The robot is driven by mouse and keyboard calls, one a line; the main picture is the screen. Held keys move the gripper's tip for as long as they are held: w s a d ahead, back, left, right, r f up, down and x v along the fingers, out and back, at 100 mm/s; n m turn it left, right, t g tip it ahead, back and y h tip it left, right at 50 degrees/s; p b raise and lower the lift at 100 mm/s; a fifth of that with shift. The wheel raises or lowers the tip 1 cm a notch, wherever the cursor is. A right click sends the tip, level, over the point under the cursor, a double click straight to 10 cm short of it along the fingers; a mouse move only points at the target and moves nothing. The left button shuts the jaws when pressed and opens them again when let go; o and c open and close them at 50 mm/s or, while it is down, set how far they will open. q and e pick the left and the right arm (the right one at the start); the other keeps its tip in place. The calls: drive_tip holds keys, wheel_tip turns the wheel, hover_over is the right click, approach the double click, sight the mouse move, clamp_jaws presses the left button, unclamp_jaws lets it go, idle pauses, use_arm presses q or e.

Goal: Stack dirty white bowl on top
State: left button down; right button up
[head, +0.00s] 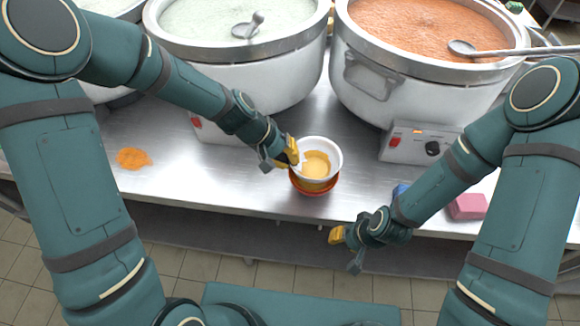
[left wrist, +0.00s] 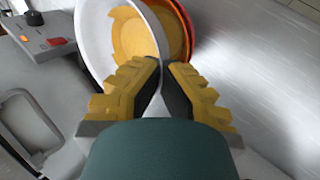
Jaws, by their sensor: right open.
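The dirty white bowl (head: 334,149), smeared yellow inside, is over an orange-red bowl (head: 316,190) near the counter's front edge. I cannot tell whether the two bowls touch. My left gripper (head: 295,153) is shut on the white bowl's left rim. In the left wrist view, the fingers (left wrist: 163,75) pinch the rim of the white bowl (left wrist: 92,45), and the orange bowl (left wrist: 185,22) shows behind it to the right. My right gripper (head: 345,245) is open and empty in front of the counter's edge.
Big stockpots of pale congee (head: 215,20) and orange congee (head: 430,30) stand behind, with ladles in them. An orange spill (head: 133,158) lies on the counter at left. A pink sponge (head: 467,206) and a blue item (head: 400,190) lie at right.

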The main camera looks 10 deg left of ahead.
use_arm(q)
drive_tip(key=shift+f+b, duration=0.35)
drive_tip(key=shift+f, duration=1.3)
drive_tip(key=shift+f+b, duration=0.25)
drive_tip(key=shift+b, duration=0.05)
drive_tip(key=c, duration=1.1)
unclamp_jaws()
drive_tip(key=shift+c, duration=0.2)
drive_tip(key=shift+r, duration=0.15)
drive_tip(key=p+v, duration=0.2)
drive_tip(key=v, duration=1)
drive_tip(key=shift+p, duration=0.4)
